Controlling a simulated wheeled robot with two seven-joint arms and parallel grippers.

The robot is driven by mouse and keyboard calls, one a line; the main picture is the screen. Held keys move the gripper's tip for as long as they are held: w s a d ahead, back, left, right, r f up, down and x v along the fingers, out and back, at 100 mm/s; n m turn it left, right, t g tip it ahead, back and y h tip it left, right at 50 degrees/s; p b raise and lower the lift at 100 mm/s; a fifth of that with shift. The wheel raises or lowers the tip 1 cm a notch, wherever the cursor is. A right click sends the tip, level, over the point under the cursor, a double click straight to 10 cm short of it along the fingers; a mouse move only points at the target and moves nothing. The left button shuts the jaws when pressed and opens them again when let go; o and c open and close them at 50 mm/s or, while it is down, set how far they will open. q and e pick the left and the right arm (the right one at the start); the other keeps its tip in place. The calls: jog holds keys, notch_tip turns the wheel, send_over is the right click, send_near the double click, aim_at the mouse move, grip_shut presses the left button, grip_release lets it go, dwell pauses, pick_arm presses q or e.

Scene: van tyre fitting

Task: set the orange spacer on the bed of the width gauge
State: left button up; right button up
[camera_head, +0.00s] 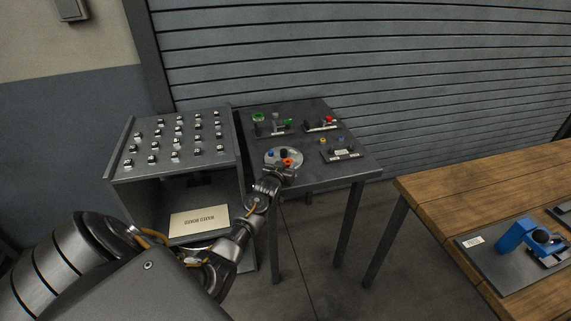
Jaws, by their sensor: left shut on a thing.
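The orange spacer (288,162) shows at the fingertips of my left gripper (284,168), over the near right part of a round pale dish (270,163) on the grey table. The gripper is shut on the spacer and partly hides it. I cannot tell whether the spacer still touches the dish. Several small fixtures stand on dark plates, and their labels are too small to read, so I cannot tell for certain which is the width gauge. My right gripper is out of view.
A rack (174,142) with several small pieces stands left. A wooden bench (455,188) at right bears a blue device (516,234).

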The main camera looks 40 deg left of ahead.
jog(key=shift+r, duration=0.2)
pick_arm(q)
jog(key=shift+f, duration=0.1)
jog(key=shift+f, duration=0.15)
jog(key=o, duration=1)
jog(key=shift+c, duration=0.2)
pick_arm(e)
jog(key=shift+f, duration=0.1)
